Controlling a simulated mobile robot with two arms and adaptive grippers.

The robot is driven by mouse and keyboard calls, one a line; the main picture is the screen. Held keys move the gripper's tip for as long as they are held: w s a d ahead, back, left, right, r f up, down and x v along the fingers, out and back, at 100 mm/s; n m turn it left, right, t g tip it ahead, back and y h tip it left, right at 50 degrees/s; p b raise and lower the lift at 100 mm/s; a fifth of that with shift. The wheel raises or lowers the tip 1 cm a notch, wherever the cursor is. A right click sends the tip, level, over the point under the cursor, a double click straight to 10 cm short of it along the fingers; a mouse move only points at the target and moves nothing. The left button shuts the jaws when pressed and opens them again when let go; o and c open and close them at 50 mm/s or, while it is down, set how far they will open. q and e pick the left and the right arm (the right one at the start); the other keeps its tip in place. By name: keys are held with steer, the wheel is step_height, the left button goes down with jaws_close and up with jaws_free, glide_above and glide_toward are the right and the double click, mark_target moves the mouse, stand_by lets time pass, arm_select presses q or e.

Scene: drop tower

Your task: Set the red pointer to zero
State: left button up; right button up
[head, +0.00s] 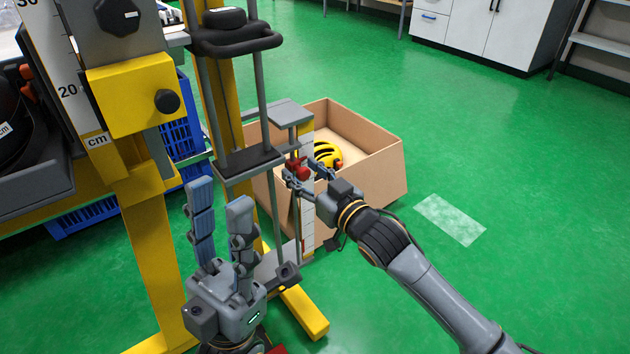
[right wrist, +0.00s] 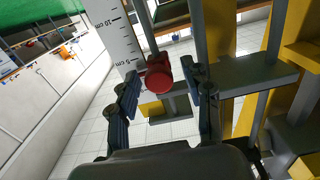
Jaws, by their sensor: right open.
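The red pointer (head: 301,172) sits on a thin vertical rod of the tower, beside a white upright scale (head: 307,215). In the right wrist view the red pointer (right wrist: 158,73) has a round red knob between my right gripper's fingers, and the scale (right wrist: 118,40) shows 5 cm and 10 cm marks behind it. My right gripper (head: 308,174) is open around the knob; clear gaps show beside it. It also shows in the right wrist view (right wrist: 165,88). My left gripper (head: 220,200) is open and empty, fingers pointing up, in front of the tower. The scale's zero is not readable.
A cardboard box (head: 375,165) with a yellow helmet (head: 327,154) stands behind the pointer. The yellow tower frame (head: 158,250) and a dark carriage (head: 250,163) on rods stand close by on the left.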

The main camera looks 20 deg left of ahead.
steer(key=v, duration=1.1)
steer(key=shift+s+d, duration=0.25)
